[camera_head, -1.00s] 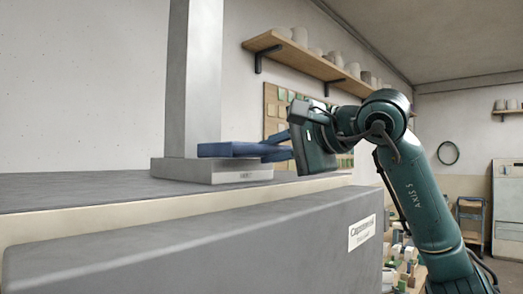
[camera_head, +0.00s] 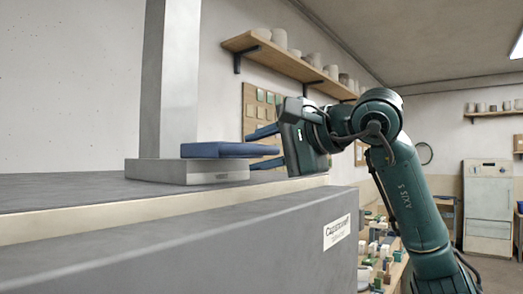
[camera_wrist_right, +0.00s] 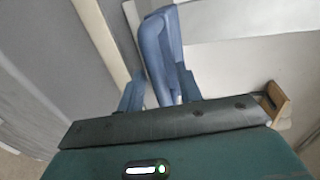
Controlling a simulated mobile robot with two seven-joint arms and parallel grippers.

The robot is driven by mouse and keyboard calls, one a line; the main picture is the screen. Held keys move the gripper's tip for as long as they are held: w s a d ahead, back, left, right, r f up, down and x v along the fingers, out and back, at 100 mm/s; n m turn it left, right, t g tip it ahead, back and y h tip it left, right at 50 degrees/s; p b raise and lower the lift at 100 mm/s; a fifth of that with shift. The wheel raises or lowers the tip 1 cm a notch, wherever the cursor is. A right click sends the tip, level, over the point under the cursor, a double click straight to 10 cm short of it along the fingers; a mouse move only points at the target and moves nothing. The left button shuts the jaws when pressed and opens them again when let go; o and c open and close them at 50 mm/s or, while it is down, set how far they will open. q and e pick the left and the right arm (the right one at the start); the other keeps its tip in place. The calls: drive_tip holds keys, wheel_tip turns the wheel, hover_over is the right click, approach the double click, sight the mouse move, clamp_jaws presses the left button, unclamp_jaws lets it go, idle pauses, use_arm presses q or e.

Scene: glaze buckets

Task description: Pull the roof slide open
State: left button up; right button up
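The roof slide looks like a flat blue slab (camera_head: 222,150) lying on a grey block (camera_head: 186,172) at the foot of a grey column (camera_head: 178,75). It juts out past the block's right edge. My right gripper (camera_head: 262,148) is at its right end, with one blue finger above and one below the slab. Gaps show between slab and fingers, so the gripper looks open around it. In the right wrist view the slab (camera_wrist_right: 158,45) runs in between the fingers (camera_wrist_right: 158,90). My left gripper is out of view.
A large grey box (camera_head: 200,238) with a printed label (camera_head: 337,232) fills the front, below the grey top (camera_head: 60,185). A wooden shelf (camera_head: 290,62) with pots hangs on the wall behind. Small coloured items crowd a low table (camera_head: 375,255) at right.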

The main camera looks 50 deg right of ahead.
drive_tip(key=p+v, duration=0.1)
drive_tip(key=v, duration=1.2)
